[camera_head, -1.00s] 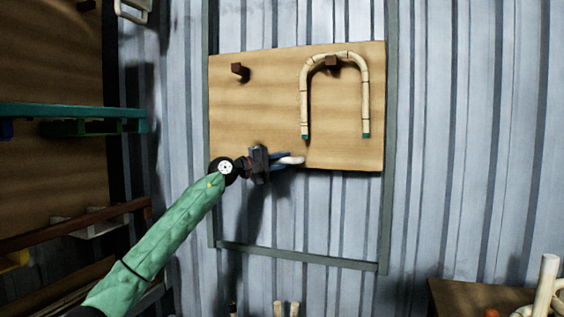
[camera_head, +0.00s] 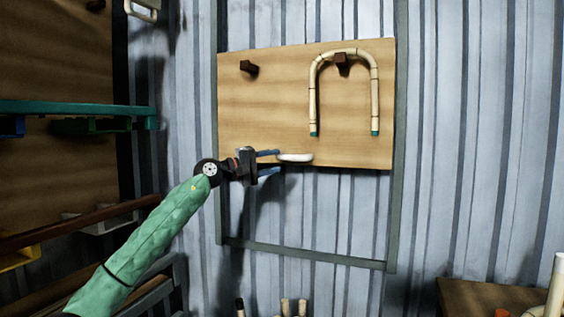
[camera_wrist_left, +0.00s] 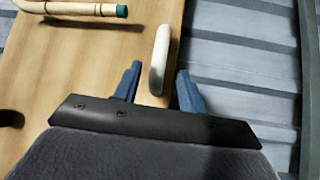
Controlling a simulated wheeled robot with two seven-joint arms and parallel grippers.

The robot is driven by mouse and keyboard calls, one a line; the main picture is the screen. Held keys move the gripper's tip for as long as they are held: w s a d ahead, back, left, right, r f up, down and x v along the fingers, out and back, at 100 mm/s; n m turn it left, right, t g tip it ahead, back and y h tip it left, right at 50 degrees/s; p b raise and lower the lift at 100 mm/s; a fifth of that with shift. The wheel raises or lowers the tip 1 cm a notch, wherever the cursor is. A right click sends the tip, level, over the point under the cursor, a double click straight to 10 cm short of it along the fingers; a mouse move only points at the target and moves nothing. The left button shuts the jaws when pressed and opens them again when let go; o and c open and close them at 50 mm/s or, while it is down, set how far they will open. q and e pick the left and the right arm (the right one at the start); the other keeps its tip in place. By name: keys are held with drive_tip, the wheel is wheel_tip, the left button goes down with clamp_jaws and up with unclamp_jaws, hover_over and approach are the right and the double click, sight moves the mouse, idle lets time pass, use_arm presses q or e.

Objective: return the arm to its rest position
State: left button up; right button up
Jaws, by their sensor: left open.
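My left arm, in a green sleeve, reaches up from the lower left in the head view. Its gripper (camera_head: 277,163) is open and empty, with two blue fingers spread apart, at the lower left edge of the wooden board (camera_head: 270,110). A white rounded piece (camera_head: 295,157) lies at the board's lower edge, just right of the fingertips. In the left wrist view the white piece (camera_wrist_left: 160,60) stands ahead of the gap between the fingers (camera_wrist_left: 158,82). A bent rattan U (camera_head: 345,54) with green ends hangs on a dark peg (camera_head: 342,63). My right gripper is not in view.
A second dark peg (camera_head: 249,68) on the board is bare. A grey frame (camera_head: 305,256) surrounds the board on the corrugated wall. Shelving with a teal rail (camera_head: 75,109) stands at left. A wooden table (camera_head: 475,296) with pale poles is at lower right.

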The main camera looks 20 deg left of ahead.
use_arm(q)
drive_tip(key=shift+s+a+f, duration=0.1)
drive_tip(key=shift+s+a, duration=0.25)
drive_tip(key=shift+s, duration=0.05)
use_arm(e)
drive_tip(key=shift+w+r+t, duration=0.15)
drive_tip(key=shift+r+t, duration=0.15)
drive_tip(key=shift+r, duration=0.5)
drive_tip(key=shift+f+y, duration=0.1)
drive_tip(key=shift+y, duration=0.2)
